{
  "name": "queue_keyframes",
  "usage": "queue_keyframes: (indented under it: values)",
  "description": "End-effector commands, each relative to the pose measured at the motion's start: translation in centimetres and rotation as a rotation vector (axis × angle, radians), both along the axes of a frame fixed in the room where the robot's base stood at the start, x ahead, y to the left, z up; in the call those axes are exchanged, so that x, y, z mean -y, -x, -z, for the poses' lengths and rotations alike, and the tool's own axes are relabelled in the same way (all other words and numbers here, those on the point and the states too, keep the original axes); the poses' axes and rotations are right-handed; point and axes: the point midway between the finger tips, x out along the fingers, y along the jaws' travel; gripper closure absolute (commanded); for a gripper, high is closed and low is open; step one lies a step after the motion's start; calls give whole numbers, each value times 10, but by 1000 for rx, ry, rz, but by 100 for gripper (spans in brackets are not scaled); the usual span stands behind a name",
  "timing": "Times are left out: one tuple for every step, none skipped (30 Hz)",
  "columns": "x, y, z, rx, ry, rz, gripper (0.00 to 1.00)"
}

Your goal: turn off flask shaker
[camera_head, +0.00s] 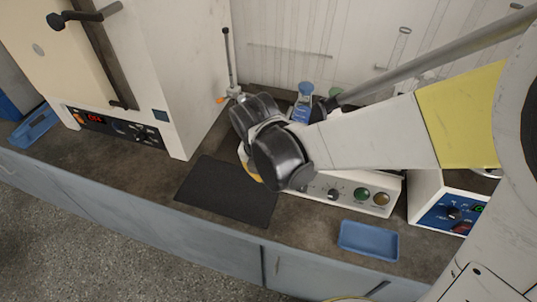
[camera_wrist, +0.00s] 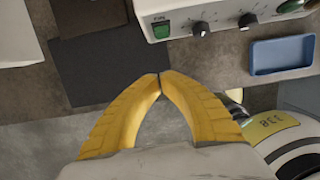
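The flask shaker (camera_head: 385,185) is a white box on the bench. A blue-capped flask (camera_head: 304,98) and a green-capped one (camera_head: 336,92) show above it, partly hidden by my arm. Its front panel also shows at the top of the wrist view (camera_wrist: 179,12), with a lit green rocker switch (camera_wrist: 161,30) and two black knobs. In the head view a green button (camera_head: 362,194) and a brownish button (camera_head: 381,199) sit at the panel's right. My gripper's yellow fingers (camera_wrist: 159,75) meet at the tips, empty, below the panel and apart from it. My wrist mostly hides them in the head view.
A dark mat (camera_head: 225,192) lies left of the shaker. A blue tray (camera_head: 369,240) lies in front, near the bench edge. A large oven (camera_head: 115,127) with a red display stands at left, a blue-panelled device (camera_head: 447,212) at right. A thin stand (camera_head: 228,65) rises behind.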

Motion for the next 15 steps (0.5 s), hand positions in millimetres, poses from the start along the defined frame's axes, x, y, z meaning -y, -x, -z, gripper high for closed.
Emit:
queue_keyframes:
  values:
    - [-1,3,-10,0,0,-1,100]
    - [-1,4,-14,0,0,-1,100]
    - [-2,6,-18,0,0,-1,100]
    - [-2,6,-20,0,0,-1,100]
    - [-2,7,-22,0,0,-1,100]
    - [-3,8,-24,0,0,-1,100]
    - [-3,8,-25,0,0,-1,100]
    - [-3,9,-26,0,0,-1,100]
    - [-3,9,-26,0,0,-1,100]
    - [-3,9,-26,0,0,0,100]
    - [-3,9,-26,0,0,0,100]
    - [-3,9,-26,0,0,0,100]
    - [-3,9,-26,0,0,0,100]
    - [-3,9,-26,0,0,0,100]
    - [-3,9,-26,0,0,0,100]
